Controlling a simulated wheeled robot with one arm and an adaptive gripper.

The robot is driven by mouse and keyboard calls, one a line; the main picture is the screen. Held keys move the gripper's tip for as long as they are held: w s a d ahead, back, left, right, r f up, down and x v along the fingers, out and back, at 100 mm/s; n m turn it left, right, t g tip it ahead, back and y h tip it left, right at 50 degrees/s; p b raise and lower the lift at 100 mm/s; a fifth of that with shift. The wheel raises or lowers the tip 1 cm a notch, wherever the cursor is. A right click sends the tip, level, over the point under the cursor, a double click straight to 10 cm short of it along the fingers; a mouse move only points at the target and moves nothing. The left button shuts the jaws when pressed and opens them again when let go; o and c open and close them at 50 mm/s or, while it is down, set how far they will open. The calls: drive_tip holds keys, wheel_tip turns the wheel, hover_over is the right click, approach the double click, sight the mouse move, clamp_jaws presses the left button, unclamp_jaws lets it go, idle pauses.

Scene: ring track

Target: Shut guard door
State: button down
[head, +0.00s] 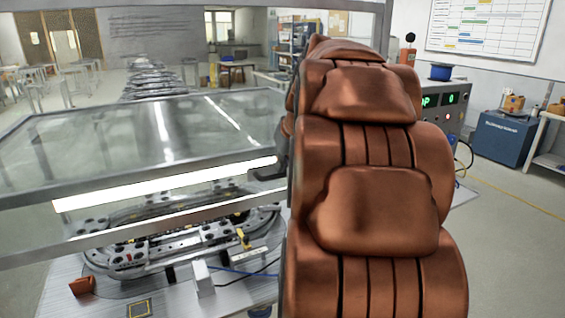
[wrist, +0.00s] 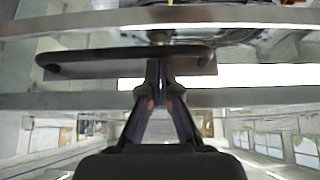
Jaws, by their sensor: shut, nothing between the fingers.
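The guard door (head: 130,130) is a clear panel in a grey metal frame, tilted over the ring track (head: 180,232) in the head view. A gap shows between its front bar and the lower bar. Its dark handle (head: 268,173) is partly covered by my arm there. In the head view my arm hides the gripper.
The track stands on a table with a small brown block (head: 82,286) and a white block (head: 204,278) near its front. A control box with a green display (head: 440,100) is behind my arm. Floor at the right is open, with a blue cabinet (head: 507,137) farther back.

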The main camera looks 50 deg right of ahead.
wheel_tip(320, 180, down, 38)
drive_tip(key=b, duration=2.3)
drive_tip(key=shift+s, duration=0.1)
drive_tip(key=w+d+r+v, duration=0.1)
drive_tip(key=w+v, duration=0.1)
drive_tip(key=v, duration=1.1)
drive_tip(key=shift+r, duration=0.45)
drive_tip(key=shift+w+d, duration=0.1)
